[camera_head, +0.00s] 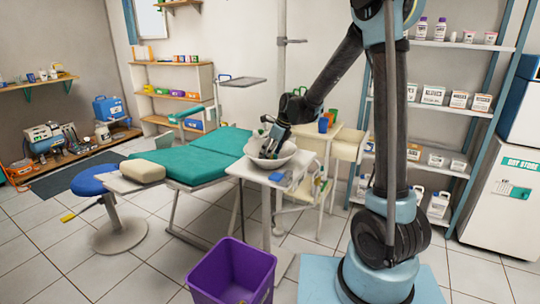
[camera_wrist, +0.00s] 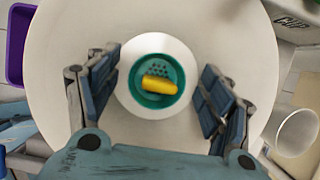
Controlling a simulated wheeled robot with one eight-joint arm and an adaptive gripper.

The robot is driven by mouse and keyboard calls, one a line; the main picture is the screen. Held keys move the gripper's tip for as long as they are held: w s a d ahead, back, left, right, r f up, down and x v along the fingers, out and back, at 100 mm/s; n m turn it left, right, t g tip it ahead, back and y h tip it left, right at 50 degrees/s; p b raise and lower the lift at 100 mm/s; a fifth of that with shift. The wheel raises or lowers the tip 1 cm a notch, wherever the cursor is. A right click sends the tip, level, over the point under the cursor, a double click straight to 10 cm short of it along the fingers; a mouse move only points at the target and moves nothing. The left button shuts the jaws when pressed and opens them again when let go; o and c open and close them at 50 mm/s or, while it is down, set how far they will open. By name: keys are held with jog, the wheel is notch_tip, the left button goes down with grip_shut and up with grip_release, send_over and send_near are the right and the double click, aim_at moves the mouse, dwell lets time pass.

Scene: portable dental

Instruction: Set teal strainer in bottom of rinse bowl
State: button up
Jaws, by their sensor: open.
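The rinse bowl (camera_head: 268,162) is a pale, wide bowl beside the teal dental chair. In the wrist view the bowl (camera_wrist: 60,40) fills most of the picture, with a whiter round area at its middle. The teal strainer (camera_wrist: 150,98), round with small holes, lies within that white area. A yellow bar-like piece (camera_wrist: 158,86) lies across the strainer; I cannot tell whether it is part of it. My gripper (camera_wrist: 160,88) is open, with one finger pad on each side of the strainer, apart from it. In the head view my gripper (camera_head: 271,141) points down into the bowl.
A purple bin (camera_head: 232,272) stands on the floor in front. A white cup (camera_wrist: 297,132) is right of the bowl in the wrist view. The chair (camera_head: 205,155) is left of the bowl, and a small cart (camera_head: 345,148) is behind right.

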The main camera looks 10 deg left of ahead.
jog(key=v, duration=1.2)
jog(key=s+d+n+h, duration=0.1)
jog(key=s+d+n, duration=0.55)
jog(key=d, duration=0.55)
jog(key=s+d+f+n+h, duration=0.1)
jog(key=s+d+f+n, duration=0.4)
jog(key=s+d, duration=0.5)
jog(key=s+d+f+n+h, duration=0.2)
jog(key=s+d+f+n, duration=0.3)
jog(key=s+d+n, duration=0.5)
jog(key=shift+s+f+t, duration=0.25)
jog(key=shift+s+t, duration=0.15)
jog(key=shift+s, duration=1.9)
jog(key=shift+n, duration=0.25)
jog(key=shift+c, duration=0.4)
